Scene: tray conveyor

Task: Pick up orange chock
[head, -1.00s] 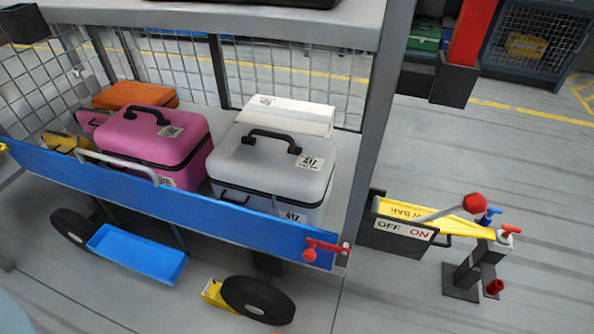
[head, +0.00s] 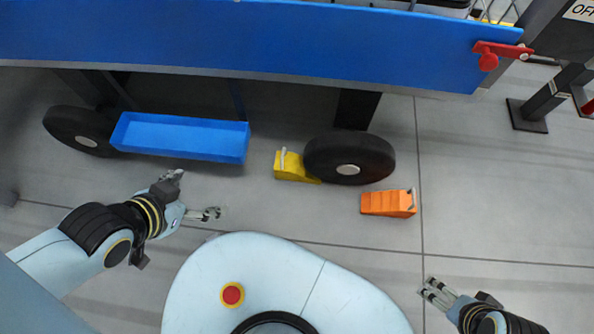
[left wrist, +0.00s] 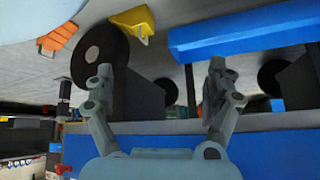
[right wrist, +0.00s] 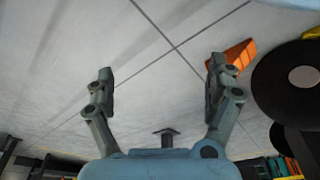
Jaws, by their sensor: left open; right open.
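The orange chock (head: 387,203) lies on the grey floor, to the right of and just in front of the cart's right wheel. Its thin handle stands at its right end. My right gripper (head: 432,288) is open and empty, to the right of the chock and nearer my base, apart from it. In the right wrist view the chock (right wrist: 238,54) shows behind the right-hand finger, which partly hides it. My left gripper (head: 194,193) is open and empty over the floor in front of the blue tray. The left wrist view shows the chock (left wrist: 60,38) at the upper left.
A yellow chock (head: 292,167) sits against the left side of the black wheel (head: 349,158). A blue tray (head: 180,137) hangs under the cart's blue side panel (head: 240,40). A red latch (head: 490,53) sticks out at the panel's right end. Floor right of the orange chock is clear.

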